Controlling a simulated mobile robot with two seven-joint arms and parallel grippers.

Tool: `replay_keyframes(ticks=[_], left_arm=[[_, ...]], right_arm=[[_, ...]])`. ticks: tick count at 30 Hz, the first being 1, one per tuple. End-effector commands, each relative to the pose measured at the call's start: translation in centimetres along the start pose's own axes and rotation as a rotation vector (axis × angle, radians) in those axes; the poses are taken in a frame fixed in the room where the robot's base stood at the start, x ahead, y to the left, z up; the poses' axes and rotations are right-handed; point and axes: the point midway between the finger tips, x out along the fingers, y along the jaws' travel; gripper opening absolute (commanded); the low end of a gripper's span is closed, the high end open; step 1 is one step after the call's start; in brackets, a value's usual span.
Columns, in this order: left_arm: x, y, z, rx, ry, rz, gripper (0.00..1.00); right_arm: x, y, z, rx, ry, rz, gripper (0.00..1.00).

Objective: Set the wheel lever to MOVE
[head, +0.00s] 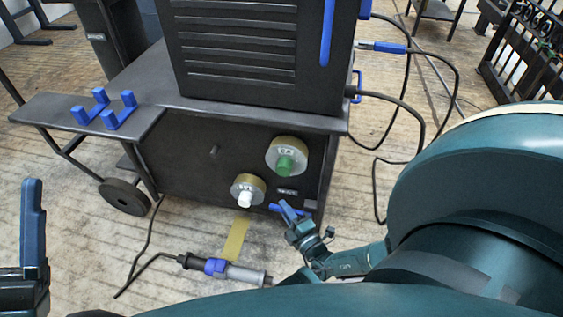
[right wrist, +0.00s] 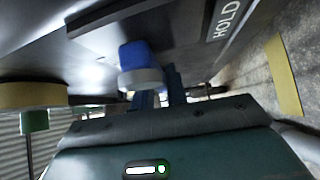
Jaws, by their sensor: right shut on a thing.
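The black cart (head: 190,170) has a blue wheel lever (head: 274,207) low on the right of its front panel. My right gripper (head: 288,211) is at the lever, shut on it. In the right wrist view, a blue block with a pale end, which looks like the lever (right wrist: 137,58), sits right at the fingers (right wrist: 161,97). The word HOLD (right wrist: 226,18) is readable on the panel beside it. No MOVE mark is readable. The fingers partly hide the lever. My left gripper (head: 33,235) is only partly in view at the left edge, away from the cart.
A dial with a green knob (head: 286,160) and one with a white knob (head: 246,193) are just above the lever. A torch-like tool (head: 225,268) with a cable and a yellow strip (head: 236,238) lie on the floor. Blue hooks (head: 118,112) stand on the side shelf. Cables run at right.

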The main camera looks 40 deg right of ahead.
Motion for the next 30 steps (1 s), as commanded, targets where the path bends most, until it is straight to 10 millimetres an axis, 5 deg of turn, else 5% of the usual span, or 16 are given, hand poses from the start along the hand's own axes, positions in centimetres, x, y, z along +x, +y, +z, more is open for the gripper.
replay_keyframes(ticks=[14,15,23,30], left_arm=[[-0.01,0.05,0.02,-0.002,-0.001,0.0,0.73],[-0.01,0.06,0.02,-0.002,-0.001,0.001,0.73],[-0.01,0.07,0.01,-0.003,-0.001,0.001,0.73],[0.01,0.07,-0.02,-0.003,0.0,0.001,0.73]], right_arm=[[0.28,0.36,0.49,0.013,-0.007,0.017,0.0],[0.28,0.37,0.5,0.013,-0.007,0.017,0.15],[0.17,0.24,0.38,0.011,-0.004,0.013,0.36],[-0.02,0.16,0.3,0.01,-0.002,0.01,0.36]])
